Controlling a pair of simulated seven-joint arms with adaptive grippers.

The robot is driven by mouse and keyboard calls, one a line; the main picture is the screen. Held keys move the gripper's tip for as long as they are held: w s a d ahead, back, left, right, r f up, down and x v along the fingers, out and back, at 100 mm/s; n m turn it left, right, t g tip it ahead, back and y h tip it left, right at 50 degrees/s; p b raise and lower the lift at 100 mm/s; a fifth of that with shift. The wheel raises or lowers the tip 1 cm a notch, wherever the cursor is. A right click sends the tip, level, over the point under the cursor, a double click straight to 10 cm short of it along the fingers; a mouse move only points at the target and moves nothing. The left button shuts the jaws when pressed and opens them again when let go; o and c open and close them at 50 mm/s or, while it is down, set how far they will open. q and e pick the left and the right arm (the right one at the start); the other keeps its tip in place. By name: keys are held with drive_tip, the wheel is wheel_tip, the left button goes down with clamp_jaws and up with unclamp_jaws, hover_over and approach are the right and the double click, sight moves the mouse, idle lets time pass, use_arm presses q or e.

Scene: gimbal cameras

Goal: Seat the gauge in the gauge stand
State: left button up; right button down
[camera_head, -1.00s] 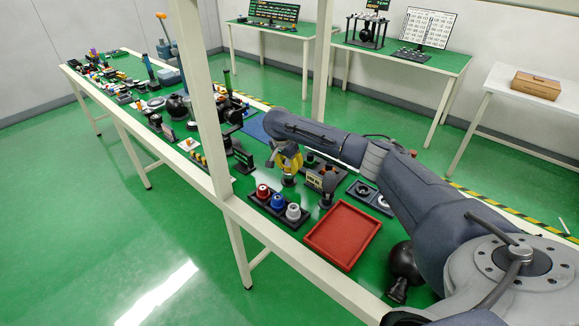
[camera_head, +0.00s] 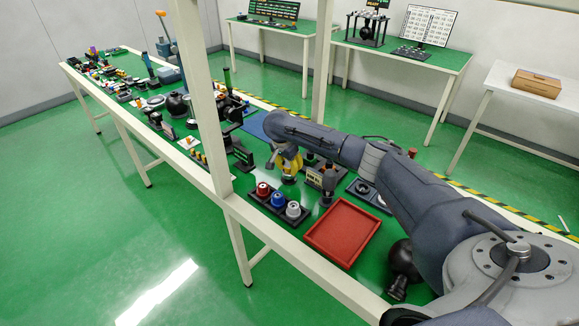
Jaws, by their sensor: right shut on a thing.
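My right arm reaches in from the right over the long green-topped table. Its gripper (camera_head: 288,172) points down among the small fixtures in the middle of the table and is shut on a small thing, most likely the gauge. The gripper and the dark arm above cover most of what is held, so its shape is not clear. Yellow shows at the gripper. I cannot tell for sure which of the dark fixtures close by is the gauge stand. My left gripper is not in view.
A dark holder with red, blue and white knobs (camera_head: 277,200) and an empty red tray (camera_head: 341,234) lie in front of the gripper. Small dark sign boards stand on both sides. A black ball-shaped thing (camera_head: 404,257) is at the right. The table's left part is crowded.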

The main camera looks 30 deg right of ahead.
drive_tip(key=shift+f, duration=0.45)
drive_tip(key=c, duration=0.8)
unclamp_jaws()
drive_tip(key=shift+r, duration=0.1)
drive_tip(key=v, duration=1.1)
drive_tip(key=shift+r, duration=0.4)
drive_tip(key=shift+s+a, duration=0.1)
drive_tip(key=shift+a, duration=0.05)
